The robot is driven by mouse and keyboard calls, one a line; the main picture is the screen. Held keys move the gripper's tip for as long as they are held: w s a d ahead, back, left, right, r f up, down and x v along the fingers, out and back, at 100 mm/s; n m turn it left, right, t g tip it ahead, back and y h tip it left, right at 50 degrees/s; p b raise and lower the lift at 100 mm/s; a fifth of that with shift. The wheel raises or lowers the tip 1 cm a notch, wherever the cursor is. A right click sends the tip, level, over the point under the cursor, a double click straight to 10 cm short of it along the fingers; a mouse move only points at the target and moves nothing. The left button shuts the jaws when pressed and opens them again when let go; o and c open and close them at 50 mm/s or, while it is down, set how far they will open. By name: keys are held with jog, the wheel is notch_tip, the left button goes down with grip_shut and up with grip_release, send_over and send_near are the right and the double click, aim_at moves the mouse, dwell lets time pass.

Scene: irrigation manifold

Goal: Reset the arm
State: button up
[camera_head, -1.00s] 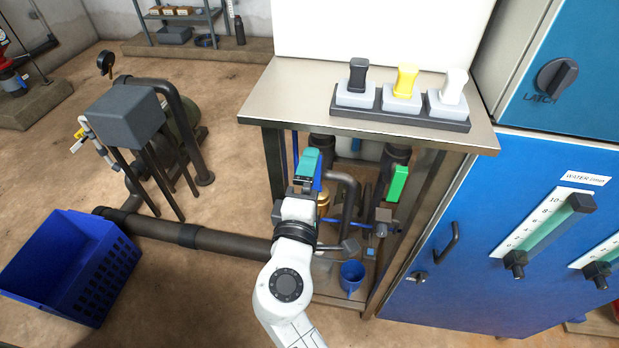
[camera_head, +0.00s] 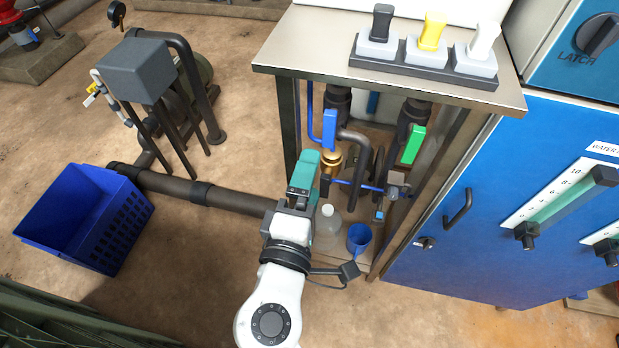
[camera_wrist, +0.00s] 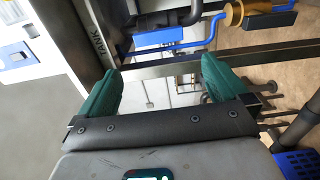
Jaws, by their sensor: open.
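My gripper (camera_head: 304,172) has teal fingers and is at the end of my white arm, in front of the left side of the steel bench. In the wrist view my gripper (camera_wrist: 165,90) shows both fingers spread apart with nothing between them. A blue-handled valve (camera_head: 330,130) with a brass body stands just beyond and to the right of my fingers. A green-handled valve (camera_head: 412,146) is farther right under the bench top.
The bench (camera_head: 300,55) carries black, yellow and white switches (camera_head: 428,45). A blue cup (camera_head: 358,238) and a clear bottle (camera_head: 328,220) stand below. A blue cabinet (camera_head: 480,240) is right, a blue crate (camera_head: 85,215) left. A pipe (camera_head: 225,198) runs along the floor.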

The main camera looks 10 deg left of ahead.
jog(key=s+d+f+m+g+h, duration=0.1)
jog(key=d+f+m+g, duration=0.25)
jog(key=d, duration=0.45)
jog(key=s+d+f+m+g+h+p, duration=0.1)
jog(key=d+f+m+g+h, duration=0.15)
jog(key=d+f+m, duration=0.4)
jog(key=s+d+f+m+g+h, duration=0.1)
jog(key=d+f+g, duration=0.2)
jog(key=d, duration=0.7)
jog(key=s+d+f+m+g+y+p, duration=0.1)
jog(key=s+d+f+m+g+y, duration=0.1)
jog(key=s, duration=0.7)
jog(key=s+d+f+m+g+y, duration=0.3)
jog(key=s+d+f+m+g, duration=0.1)
jog(key=s, duration=0.5)
jog(key=d+m+g, duration=0.1)
jog(key=d+g, duration=0.1)
jog(key=d, duration=0.1)
jog(key=shift+s+d+f+p, duration=0.35)
jog(key=shift+s, duration=0.05)
